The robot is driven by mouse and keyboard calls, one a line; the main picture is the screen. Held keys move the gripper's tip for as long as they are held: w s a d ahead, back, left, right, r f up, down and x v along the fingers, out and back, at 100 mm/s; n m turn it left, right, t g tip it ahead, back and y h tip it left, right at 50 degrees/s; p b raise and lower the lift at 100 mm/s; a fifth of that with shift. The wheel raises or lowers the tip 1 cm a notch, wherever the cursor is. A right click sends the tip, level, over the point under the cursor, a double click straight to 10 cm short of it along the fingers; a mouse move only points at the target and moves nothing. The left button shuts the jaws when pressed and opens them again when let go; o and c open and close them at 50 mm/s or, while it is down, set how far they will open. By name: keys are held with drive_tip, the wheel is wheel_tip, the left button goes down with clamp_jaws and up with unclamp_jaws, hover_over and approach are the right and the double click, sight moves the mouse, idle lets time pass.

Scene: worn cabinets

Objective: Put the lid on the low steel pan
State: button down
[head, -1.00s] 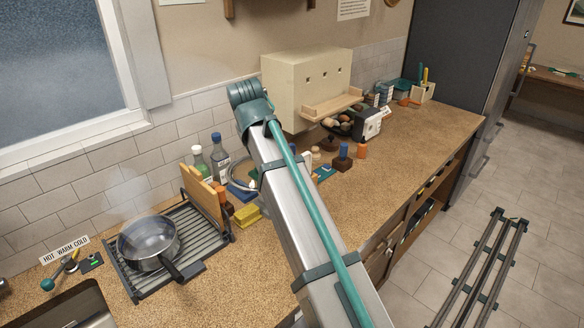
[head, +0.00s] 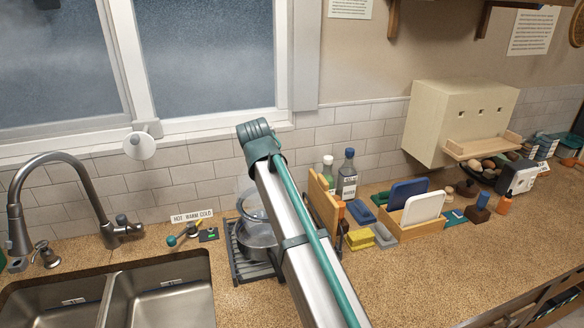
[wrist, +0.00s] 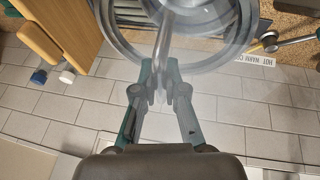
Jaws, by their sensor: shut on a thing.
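The low steel pan (head: 262,240) stands on the dark drying rack (head: 238,268) left of my arm in the head view, partly hidden by the arm. A clear glass lid (head: 248,202) shows faintly just above the pan. In the wrist view, the lid's clear round rim (wrist: 100,52) fills the top middle, and a shiny bar runs down to my fingertips. My gripper (wrist: 160,97) is shut on the lid there. The gripper itself does not show in the head view. The clear glass makes it hard to tell whether lid and pan touch.
A wooden board (head: 324,205) stands upright close right of the pan. Bottles (head: 347,178), a yellow sponge (head: 360,239) and a wooden holder (head: 408,229) are farther right. The tap lever (head: 184,236) and sink (head: 170,300) are left. The tiled wall is close behind.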

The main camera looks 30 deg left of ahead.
sight(260, 202)
drive_tip(key=shift+s+a+f, duration=0.55)
drive_tip(key=shift+s+f, duration=0.3)
drive_tip(key=shift+s, duration=0.05)
drive_tip(key=shift+f+b, duration=0.85)
drive_tip(key=shift+f, duration=2.05)
drive_tip(key=shift+f, duration=0.8)
drive_tip(key=c, duration=1.2)
unclamp_jaws()
drive_tip(key=shift+o, duration=0.2)
drive_tip(key=shift+d, duration=0.1)
